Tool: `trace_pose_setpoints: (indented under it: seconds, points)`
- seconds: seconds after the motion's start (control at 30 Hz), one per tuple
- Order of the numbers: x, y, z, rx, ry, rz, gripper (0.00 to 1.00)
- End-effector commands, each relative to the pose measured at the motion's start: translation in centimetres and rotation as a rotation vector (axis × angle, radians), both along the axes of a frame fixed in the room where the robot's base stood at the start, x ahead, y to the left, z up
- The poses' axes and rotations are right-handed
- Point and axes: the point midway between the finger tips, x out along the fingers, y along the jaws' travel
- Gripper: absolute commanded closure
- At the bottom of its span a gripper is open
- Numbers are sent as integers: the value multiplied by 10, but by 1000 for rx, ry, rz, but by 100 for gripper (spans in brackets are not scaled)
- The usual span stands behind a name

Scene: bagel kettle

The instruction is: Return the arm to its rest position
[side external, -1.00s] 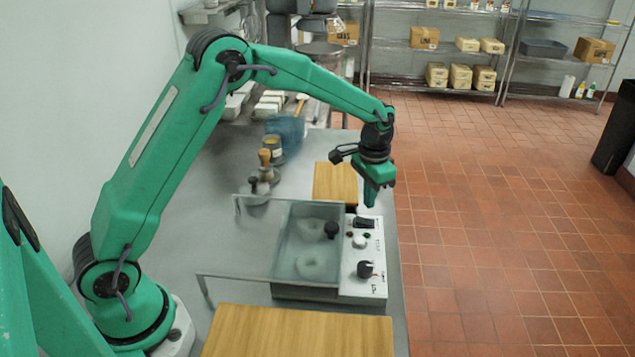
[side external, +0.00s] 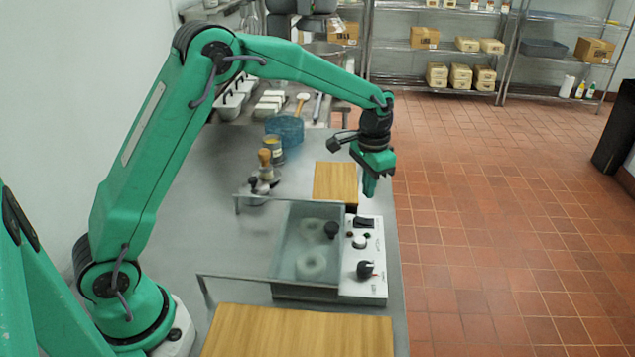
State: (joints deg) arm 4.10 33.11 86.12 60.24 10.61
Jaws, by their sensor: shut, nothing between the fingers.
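My gripper (side external: 369,190) is shut and empty, pointing down in the air over the right edge of the table, above and behind the kettle's control panel. My green arm reaches across from the left to it. The kettle (side external: 285,253) is a grey rectangular basin with a clear lid that has a dark knob (side external: 331,229). Pale bagels (side external: 312,264) show through the lid. The control panel (side external: 366,262) on its right side carries a black switch and several knobs.
A wooden board (side external: 290,332) lies in front of the kettle and a smaller one (side external: 335,180) behind it. Wooden-handled tools (side external: 265,162), a jar (side external: 273,148) and a blue container (side external: 285,130) stand at the back left. Shelves (side external: 460,45) line the far wall. The floor at right is clear.

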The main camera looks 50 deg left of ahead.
Motion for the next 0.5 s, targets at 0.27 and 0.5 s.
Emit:
trace_pose_setpoints:
  seconds: [0.27,0.5]
  points:
    - [-26,6,42,-5,-58,28,100]
    - [-62,13,82,-11,-121,63,100]
